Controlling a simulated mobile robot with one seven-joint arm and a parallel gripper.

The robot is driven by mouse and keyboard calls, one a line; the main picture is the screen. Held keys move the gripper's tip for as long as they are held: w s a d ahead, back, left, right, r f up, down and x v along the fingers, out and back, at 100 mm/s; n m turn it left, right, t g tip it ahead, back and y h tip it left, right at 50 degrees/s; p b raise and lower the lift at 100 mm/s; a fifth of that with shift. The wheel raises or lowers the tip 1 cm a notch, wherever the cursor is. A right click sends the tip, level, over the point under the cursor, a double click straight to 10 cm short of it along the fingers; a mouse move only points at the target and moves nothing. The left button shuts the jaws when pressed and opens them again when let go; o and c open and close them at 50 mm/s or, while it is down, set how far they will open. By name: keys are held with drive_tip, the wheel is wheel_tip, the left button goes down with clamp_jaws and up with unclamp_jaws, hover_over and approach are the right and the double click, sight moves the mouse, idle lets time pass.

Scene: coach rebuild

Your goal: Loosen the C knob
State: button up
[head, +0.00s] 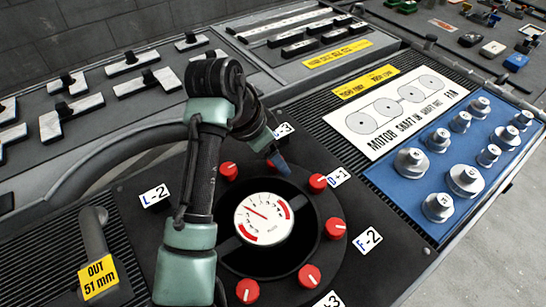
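Red knobs ring a round dial gauge (263,218) on a dark panel. My gripper (281,164) points down at the upper edge of the ring, over a red knob (271,164) that it mostly hides. A label ending in "+3" (284,130) lies just behind that spot, its letter covered by my arm; no label reading C is legible. Other knobs are one at the upper left (228,171), one beside the "D+1" label (317,183) and one beside the "F-2" label (335,228). I cannot tell whether the fingers are open, or touch the knob.
A blue tray (405,208) with several metal knobbed weights lies to the right. An "OUT 51 mm" pipe (92,235) stands at the lower left.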

drive_tip(key=shift+w+d+f, duration=0.1)
drive_tip(key=shift+f, duration=0.25)
clamp_jaws()
